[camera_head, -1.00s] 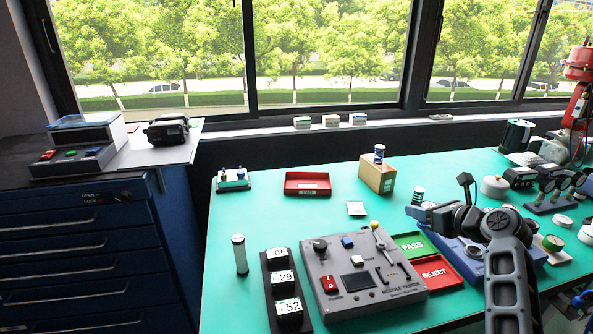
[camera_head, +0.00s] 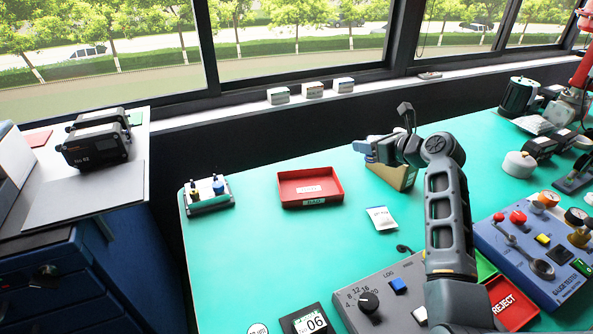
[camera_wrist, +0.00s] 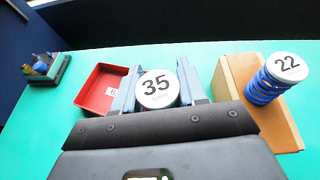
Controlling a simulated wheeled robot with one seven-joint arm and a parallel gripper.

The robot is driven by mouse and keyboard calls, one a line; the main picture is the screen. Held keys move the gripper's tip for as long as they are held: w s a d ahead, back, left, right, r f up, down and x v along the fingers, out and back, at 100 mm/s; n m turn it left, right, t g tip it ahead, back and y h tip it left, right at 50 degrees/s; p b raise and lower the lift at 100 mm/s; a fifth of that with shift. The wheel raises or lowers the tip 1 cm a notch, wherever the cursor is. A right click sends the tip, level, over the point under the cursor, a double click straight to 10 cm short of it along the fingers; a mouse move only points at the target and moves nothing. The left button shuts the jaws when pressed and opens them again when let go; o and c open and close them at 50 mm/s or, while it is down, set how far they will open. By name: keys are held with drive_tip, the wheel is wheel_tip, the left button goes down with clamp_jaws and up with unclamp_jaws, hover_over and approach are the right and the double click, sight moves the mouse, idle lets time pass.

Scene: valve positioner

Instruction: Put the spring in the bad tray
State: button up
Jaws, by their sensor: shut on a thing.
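My gripper (camera_wrist: 160,88) is shut on a spring with a round white cap (camera_wrist: 157,90) marked 35. The wrist view looks down on the cap, and the body below it is hidden. In the head view my gripper (camera_head: 370,151) is near the left edge of the cardboard box, above the table. The bad tray (camera_head: 310,201) is a red, open tray with a BAD label, left of my gripper. It also shows in the wrist view (camera_wrist: 98,68), just left of the fingers. It looks empty apart from a pale label.
A second spring (camera_wrist: 265,88), blue with a white cap marked 22, stands on the cardboard box (camera_wrist: 240,70) right of my gripper. A small white packet (camera_head: 381,217) lies in front of the box. A small holder (camera_head: 208,198) stands left of the tray. The teal table between is clear.

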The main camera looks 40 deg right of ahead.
drive_tip(key=w+a+f, duration=0.2)
drive_tip(key=a, duration=0.1)
drive_tip(key=w+a+f, duration=0.2)
drive_tip(key=w+a, duration=0.1)
drive_tip(key=w+a+f, duration=0.2)
drive_tip(key=a, duration=0.1)
drive_tip(key=shift+w+f+p, duration=0.2)
drive_tip(key=shift+f+p, duration=0.1)
drive_tip(key=shift+f, duration=0.1)
drive_tip(key=shift+a+f, duration=0.1)
drive_tip(key=shift+a, duration=0.05)
drive_tip(key=shift+f+b, duration=0.3)
drive_tip(key=shift+f, duration=1.7)
drive_tip(key=o, duration=1.1)
drive_tip(key=shift+f, duration=0.1)
drive_tip(key=p+v, duration=0.1)
drive_tip(key=v, duration=1.1)
